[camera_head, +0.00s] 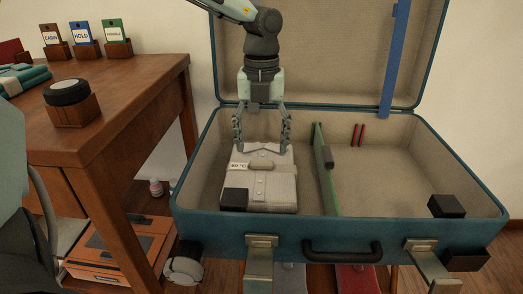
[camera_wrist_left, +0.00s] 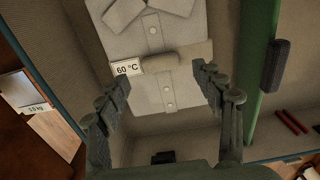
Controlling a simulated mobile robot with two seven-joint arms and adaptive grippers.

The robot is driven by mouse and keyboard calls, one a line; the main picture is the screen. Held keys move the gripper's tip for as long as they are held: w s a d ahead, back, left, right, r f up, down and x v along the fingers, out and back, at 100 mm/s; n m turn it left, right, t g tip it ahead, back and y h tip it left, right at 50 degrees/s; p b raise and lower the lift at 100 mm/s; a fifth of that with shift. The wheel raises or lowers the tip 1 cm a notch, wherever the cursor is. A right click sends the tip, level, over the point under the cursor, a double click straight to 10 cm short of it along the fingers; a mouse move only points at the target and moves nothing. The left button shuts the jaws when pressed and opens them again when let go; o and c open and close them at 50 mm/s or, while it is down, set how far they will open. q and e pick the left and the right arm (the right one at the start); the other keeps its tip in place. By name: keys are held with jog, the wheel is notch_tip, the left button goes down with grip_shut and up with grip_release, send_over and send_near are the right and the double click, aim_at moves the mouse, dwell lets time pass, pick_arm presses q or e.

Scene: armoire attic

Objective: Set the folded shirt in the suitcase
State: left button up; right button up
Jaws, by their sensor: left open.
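The folded shirt (camera_head: 275,190) is pale grey-white and lies in the left compartment of the open blue suitcase (camera_head: 300,230). A band with a "60 °C" label crosses it. My left gripper (camera_head: 262,148) is open just above the shirt's far end, its fingers pointing down. In the left wrist view the shirt (camera_wrist_left: 168,95) lies between and beyond the spread fingers of the left gripper (camera_wrist_left: 165,92), and nothing is held. I cannot tell whether a fingertip touches the cloth. My right gripper is not seen.
A green divider (camera_head: 326,170) splits the suitcase; the right compartment is mostly bare, with two red sticks (camera_head: 357,134) by the back wall. The lid stands open behind. A wooden table (camera_head: 130,90) on the left bears labelled tags and a round dark-topped object (camera_head: 67,92).

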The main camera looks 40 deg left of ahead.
aim_at(261, 161)
pick_arm(q)
notch_tip(261, 161, up, 8)
jog(key=p, duration=0.1)
dwell(1.4)
